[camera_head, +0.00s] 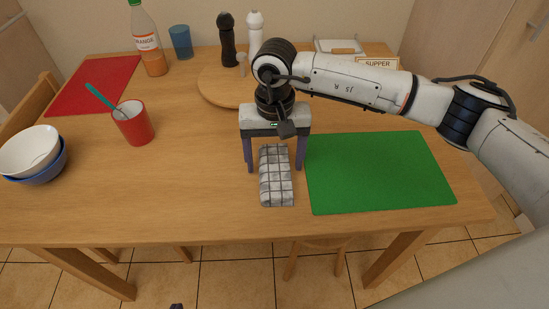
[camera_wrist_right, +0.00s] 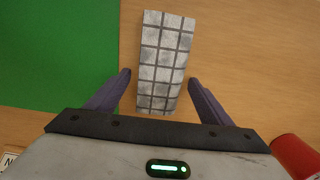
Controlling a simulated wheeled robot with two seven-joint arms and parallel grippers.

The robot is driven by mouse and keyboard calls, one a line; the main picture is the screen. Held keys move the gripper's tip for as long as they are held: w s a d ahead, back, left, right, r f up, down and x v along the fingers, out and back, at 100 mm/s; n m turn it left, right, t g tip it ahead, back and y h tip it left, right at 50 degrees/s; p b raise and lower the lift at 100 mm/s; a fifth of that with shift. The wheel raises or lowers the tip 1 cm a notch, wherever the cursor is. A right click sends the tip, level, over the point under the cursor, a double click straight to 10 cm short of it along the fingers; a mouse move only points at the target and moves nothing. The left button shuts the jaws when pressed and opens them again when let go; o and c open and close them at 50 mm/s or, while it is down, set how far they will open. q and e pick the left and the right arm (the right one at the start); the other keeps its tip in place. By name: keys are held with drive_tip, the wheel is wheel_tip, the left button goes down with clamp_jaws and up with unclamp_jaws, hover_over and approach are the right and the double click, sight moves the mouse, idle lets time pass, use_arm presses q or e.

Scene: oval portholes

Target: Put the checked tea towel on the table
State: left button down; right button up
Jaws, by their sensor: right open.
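The checked tea towel (camera_head: 276,190) is a folded grey and white strip with dark lines. It lies flat on the wooden table (camera_head: 200,205), just left of the green mat. My right gripper (camera_head: 274,169) points down over the towel's far part, with one finger on each side. In the right wrist view the towel (camera_wrist_right: 163,50) lies between the open fingers (camera_wrist_right: 160,77), with a gap on both sides. Only a small dark tip, apparently my left gripper (camera_head: 176,306), shows at the bottom edge of the head view; its jaws cannot be made out.
The green mat (camera_head: 380,172) lies to the right. A red cup (camera_head: 134,124) with a teal-handled utensil and stacked bowls (camera_head: 32,152) stand left. A round board (camera_head: 222,88), pepper mill (camera_head: 227,40), white mill (camera_head: 255,35), bottle (camera_head: 148,45) and blue glass (camera_head: 181,42) are behind.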

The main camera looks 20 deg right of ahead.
sight(275, 161)
wheel_tip(275, 161, up, 12)
drive_tip(key=shift+b, duration=0.3)
drive_tip(key=shift+r, duration=0.15)
